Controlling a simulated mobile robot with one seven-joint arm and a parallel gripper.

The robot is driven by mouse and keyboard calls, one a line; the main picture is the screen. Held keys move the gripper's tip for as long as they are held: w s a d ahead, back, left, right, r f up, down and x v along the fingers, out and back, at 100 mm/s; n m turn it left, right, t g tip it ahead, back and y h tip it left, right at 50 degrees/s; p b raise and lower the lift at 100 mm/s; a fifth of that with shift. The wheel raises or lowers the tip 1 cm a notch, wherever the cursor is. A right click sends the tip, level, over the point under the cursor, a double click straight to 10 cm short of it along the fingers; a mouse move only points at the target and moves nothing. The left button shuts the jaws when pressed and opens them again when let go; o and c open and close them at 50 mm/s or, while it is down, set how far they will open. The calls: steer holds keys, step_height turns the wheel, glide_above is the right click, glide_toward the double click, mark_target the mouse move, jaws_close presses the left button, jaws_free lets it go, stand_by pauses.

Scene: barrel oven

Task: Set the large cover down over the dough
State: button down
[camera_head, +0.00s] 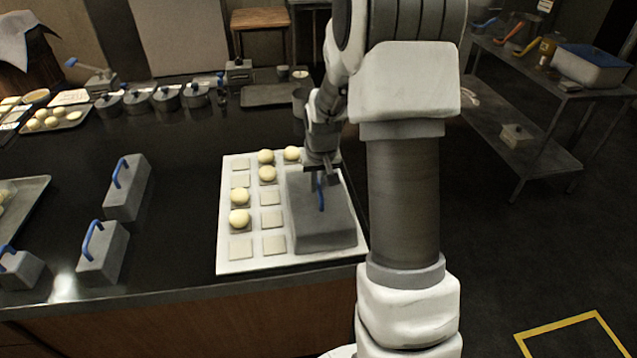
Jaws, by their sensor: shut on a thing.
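The large cover (322,223) is a grey box with a blue handle (320,193) on top. It is at the right side of a white board (234,262) on the dark counter. My gripper (319,178) is over the cover and shut on its blue handle. Several round pale dough balls (239,196) sit on square pads to the left of the cover and behind it. What lies under the cover is hidden. I cannot tell whether the cover touches the board.
Two grey covers with blue handles (127,187) (103,252) stand left of the board, with another (20,268) at the front left. Lidded pots (166,98) line the back. A metal shelf (540,95) stands at right. Dark counter between board and covers is clear.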

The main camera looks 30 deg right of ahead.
steer(key=shift+f, duration=0.1)
steer(key=c, duration=0.8)
jaws_free()
